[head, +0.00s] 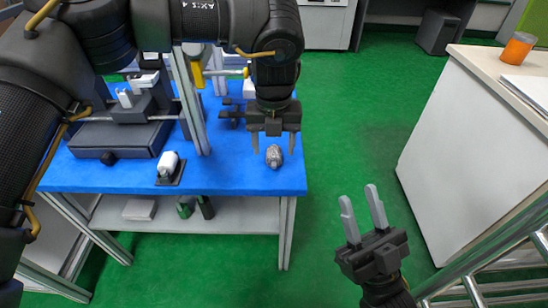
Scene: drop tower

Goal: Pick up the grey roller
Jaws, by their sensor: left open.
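A small grey lumpy object (274,157), which looks like the grey roller, lies on the blue table top (225,172) near its right front corner. My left gripper (273,151) points down over it with its fingers open, one to each side of the object in the picture. I cannot tell how much height lies between the fingertips and the object. My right gripper (358,195) is open and empty, off the table's right side above the green floor.
A white cylinder (169,163) on a black pad lies left on the table. A dark apparatus (125,137) and a metal upright (190,100) stand behind it. A white cabinet (470,150) stands right, with an orange cup (517,47). Green floor lies between.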

